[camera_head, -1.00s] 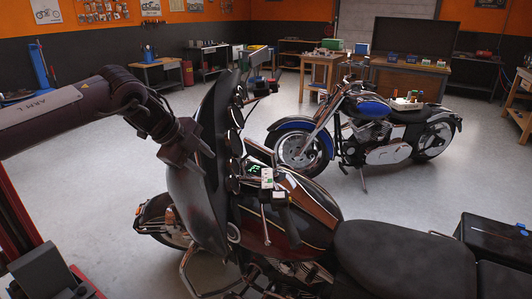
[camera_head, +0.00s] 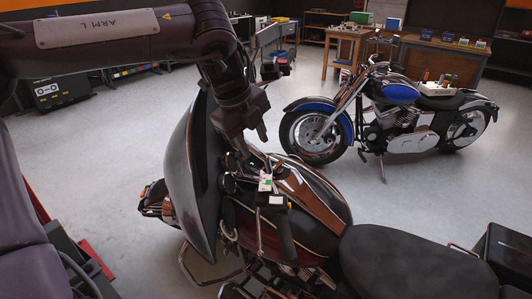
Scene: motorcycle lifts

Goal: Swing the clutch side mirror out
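The near motorcycle (camera_head: 318,207), dark and chrome, faces left with its tall dark fairing (camera_head: 192,180). Its near handlebar grip (camera_head: 287,236) points toward me, with a small white and green block (camera_head: 266,184) by its inner end. I cannot make out the clutch side mirror for certain; the fairing and my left gripper cover part of the handlebar area. My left gripper (camera_head: 251,143) points down just behind the fairing, above the instruments and handlebar. Its fingers look apart, with nothing seen between them. My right gripper is not in view.
A blue motorcycle (camera_head: 390,110) stands behind to the right. Workbenches (camera_head: 425,60) line the back. The black seat (camera_head: 405,262) and a black case (camera_head: 508,250) are at lower right. Open floor lies between the motorcycles.

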